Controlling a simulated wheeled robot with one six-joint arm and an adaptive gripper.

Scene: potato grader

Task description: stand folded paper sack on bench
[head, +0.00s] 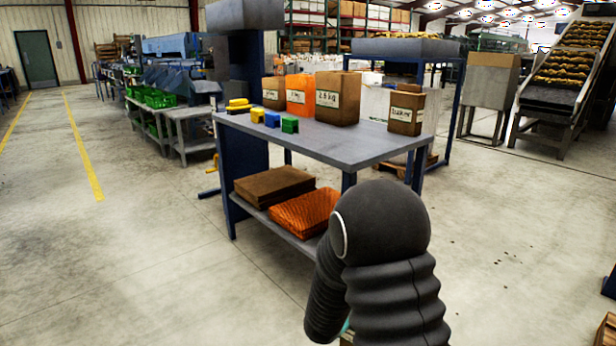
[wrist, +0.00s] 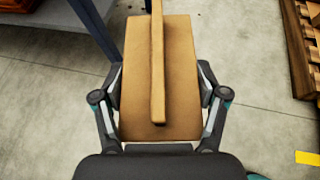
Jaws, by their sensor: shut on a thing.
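My gripper (wrist: 160,88) is shut on a brown folded paper sack (wrist: 183,70), one finger at each side. In the wrist view the sack has a narrow raised strip along its middle, and bare floor shows around it. The bench (head: 345,148) has a grey top and blue legs and stands mid-picture in the head view. In the wrist view a blue leg (wrist: 92,25) shows at upper left, apart from the sack.
On the bench stand a small brown sack (head: 273,94), an orange sack (head: 301,83), a larger brown sack (head: 338,112) and a labelled one (head: 406,100) at the right end. Coloured blocks (head: 272,119) lie front left. The bench top between the larger and labelled sacks is clear.

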